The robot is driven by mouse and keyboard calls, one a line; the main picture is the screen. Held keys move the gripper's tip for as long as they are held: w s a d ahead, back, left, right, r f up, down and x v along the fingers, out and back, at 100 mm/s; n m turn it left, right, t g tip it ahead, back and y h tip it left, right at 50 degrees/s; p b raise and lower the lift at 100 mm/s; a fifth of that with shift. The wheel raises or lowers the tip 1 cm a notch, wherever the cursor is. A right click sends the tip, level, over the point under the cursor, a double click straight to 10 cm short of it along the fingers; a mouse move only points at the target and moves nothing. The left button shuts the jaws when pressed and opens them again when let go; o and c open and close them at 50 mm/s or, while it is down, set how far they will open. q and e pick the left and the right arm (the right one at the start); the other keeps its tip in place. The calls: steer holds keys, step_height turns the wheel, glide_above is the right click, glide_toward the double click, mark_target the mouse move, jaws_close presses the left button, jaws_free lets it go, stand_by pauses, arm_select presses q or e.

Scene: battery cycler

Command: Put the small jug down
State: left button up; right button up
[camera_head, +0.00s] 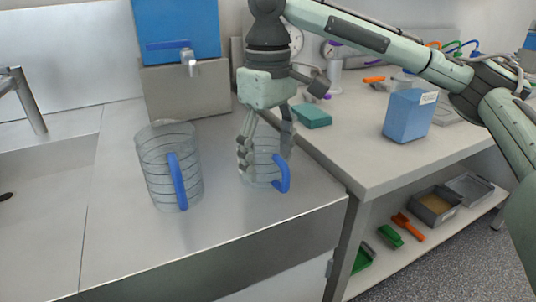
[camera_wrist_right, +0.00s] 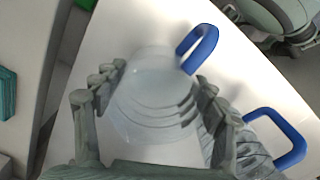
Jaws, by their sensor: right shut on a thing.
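The small jug (camera_head: 258,172) is clear with ring markings and a blue handle, upright at the right end of the steel counter (camera_head: 235,240). My right gripper (camera_head: 265,150) comes from above and is shut on the small jug, with a finger on either side of its body. In the right wrist view the small jug (camera_wrist_right: 155,105) sits between the fingers, its blue handle at the top right. I cannot tell whether its base touches the counter. A larger clear jug (camera_head: 160,165) with a blue handle stands to its left. My left gripper is not in view.
A blue tank with a tap (camera_head: 178,30) stands on a grey block behind the jugs. A sink (camera_head: 40,170) is at the left. The bench at right holds a blue box (camera_head: 409,115) and a teal box (camera_head: 311,116). The counter front is clear.

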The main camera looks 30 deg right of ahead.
steer(key=shift+f, duration=0.2)
steer(key=o, duration=1.2)
step_height(320, 180, up, 12)
steer(key=shift+r, duration=0.2)
